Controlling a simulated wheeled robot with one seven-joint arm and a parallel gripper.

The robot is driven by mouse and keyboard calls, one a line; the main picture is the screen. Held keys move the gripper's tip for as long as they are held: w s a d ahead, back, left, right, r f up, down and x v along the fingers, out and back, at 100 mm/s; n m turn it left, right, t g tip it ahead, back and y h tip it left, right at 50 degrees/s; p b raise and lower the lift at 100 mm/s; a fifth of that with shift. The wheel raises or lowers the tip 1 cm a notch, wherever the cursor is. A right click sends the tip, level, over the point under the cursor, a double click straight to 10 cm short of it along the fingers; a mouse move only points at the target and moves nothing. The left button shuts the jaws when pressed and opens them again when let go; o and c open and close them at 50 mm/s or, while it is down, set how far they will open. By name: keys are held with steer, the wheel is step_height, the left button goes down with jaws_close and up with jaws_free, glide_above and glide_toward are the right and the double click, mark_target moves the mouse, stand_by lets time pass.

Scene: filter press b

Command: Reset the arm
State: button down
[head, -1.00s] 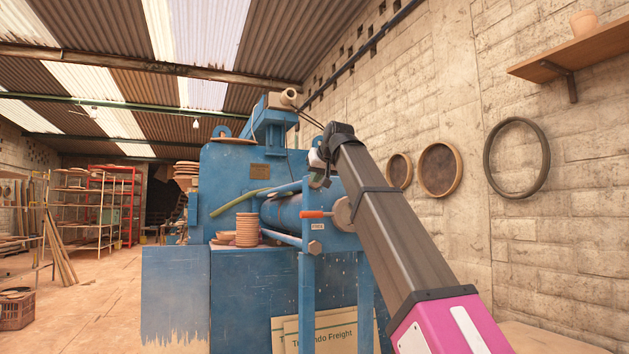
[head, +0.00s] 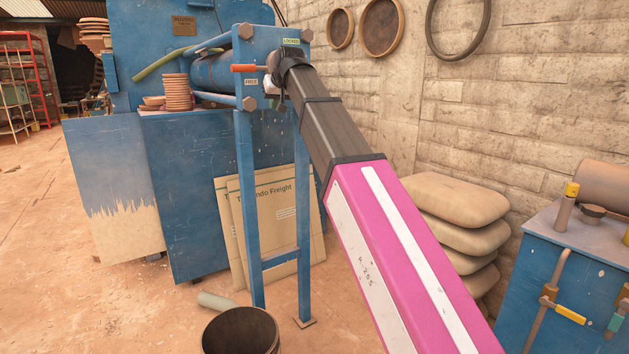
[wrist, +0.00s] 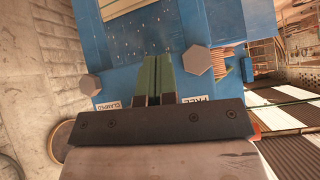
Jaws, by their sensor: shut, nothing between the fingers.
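My arm reaches from the bottom right up to the blue press in the head view. My gripper (wrist: 157,62) shows in the wrist view with its two green fingers together and nothing between them. In the head view its end (head: 273,88) is small and partly hidden by my wrist. It is in front of the blue end plate (head: 262,40), and I cannot tell whether it touches. An orange-handled lever (head: 244,68) on the plate points left, just above the FREE label (head: 251,81). Its round hub is partly hidden by my wrist.
A dark bucket (head: 240,332) and a pale cylinder (head: 217,301) are on the floor. Cardboard sheets (head: 273,225) lean against the press. Stacked sacks (head: 455,200) and a blue bench (head: 580,255) stand at the right. Open floor lies at the left.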

steer(key=s+d+f+m+g+h, duration=0.1)
steer(key=d+f, duration=0.5)
steer(key=f, duration=0.7)
steer(key=s+d+f+m+g+h, duration=0.1)
steer(key=d+f, duration=0.5)
steer(key=f, duration=0.7)
steer(key=s+d+f+m+g+h, duration=0.15)
steer(key=d+f, duration=0.45)
steer(key=f, duration=0.6)
steer(key=s+d+f+g, duration=0.1)
steer(key=s+d+f, duration=0.3)
steer(key=s+f, duration=0.2)
steer(key=s+d+f+m+g, duration=0.1)
steer(key=s+d+f, duration=0.4)
steer(key=f, duration=0.6)
steer(key=s+d+f+g, duration=0.2)
steer(key=s+d+f, duration=0.3)
steer(key=s+f, duration=0.4)
steer(key=shift+h, duration=0.45)
steer(key=shift+d, duration=0.1)
